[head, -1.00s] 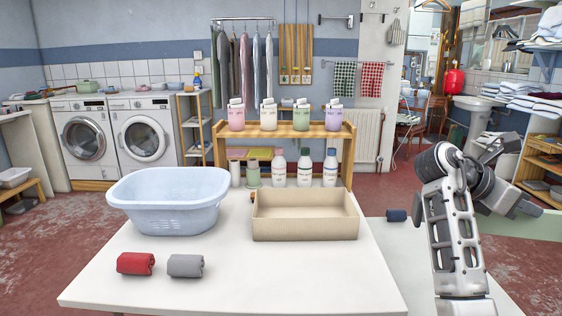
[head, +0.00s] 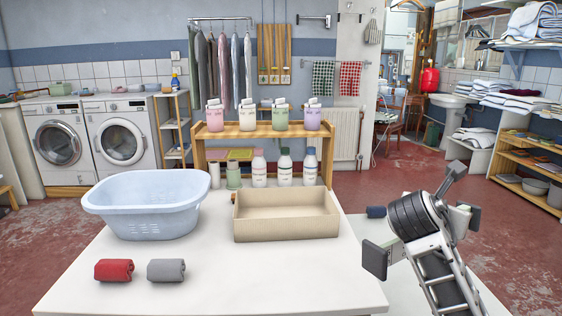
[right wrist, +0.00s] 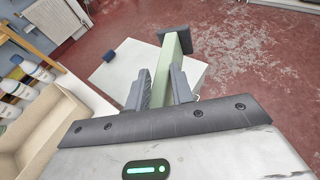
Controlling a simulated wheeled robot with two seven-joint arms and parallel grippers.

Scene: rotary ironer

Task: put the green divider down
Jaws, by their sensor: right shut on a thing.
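The green divider (right wrist: 165,65) is a pale green bar with a dark block at its far end in the right wrist view. My right gripper (right wrist: 160,92) is shut on it, and the bar sticks out forward between the dark fingers. It is held over the right side, near a low white surface (right wrist: 197,75). In the head view my right arm hides most of the divider. A dark end block (head: 375,260) shows left of the wrist. My left gripper is in neither view.
A beige open box (head: 285,228) and a blue basin (head: 148,212) stand on the white table (head: 240,280), with a red roll (head: 114,270) and a grey roll (head: 166,270) in front. A dark blue roll (head: 376,212) lies on the low white surface at right.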

